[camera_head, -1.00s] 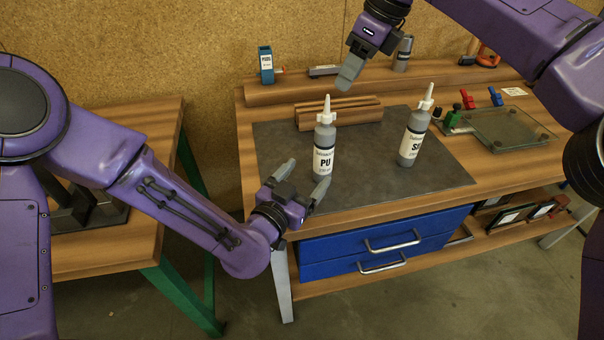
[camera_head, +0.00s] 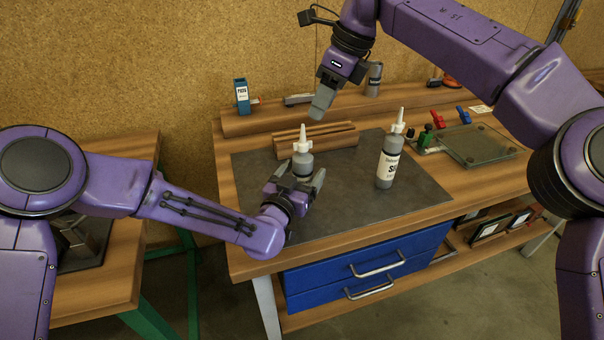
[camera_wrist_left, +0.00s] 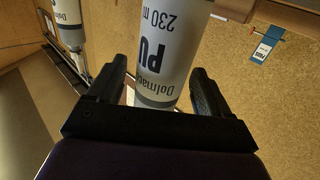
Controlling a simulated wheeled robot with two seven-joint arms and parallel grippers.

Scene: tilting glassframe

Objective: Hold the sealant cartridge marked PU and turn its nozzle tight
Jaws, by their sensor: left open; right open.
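The PU cartridge (camera_head: 303,163) stands upright on the dark mat, its white nozzle (camera_head: 303,140) pointing up. My left gripper (camera_head: 300,184) is open, with its fingers on either side of the cartridge's body and hiding the label in the head view. In the left wrist view the PU label (camera_wrist_left: 165,50) shows between the two open fingers (camera_wrist_left: 158,95), with a gap visible at the right finger. My right gripper (camera_head: 320,103) is open and empty, above and behind the PU cartridge, near the nozzle's upper right.
A second cartridge (camera_head: 388,168), its label partly readable, stands to the right on the mat (camera_head: 345,208). A ribbed wooden block (camera_head: 335,137) lies behind. A glass plate (camera_head: 478,145) with red and green clamps is at the right. Blue drawers (camera_head: 370,265) sit under the front edge.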

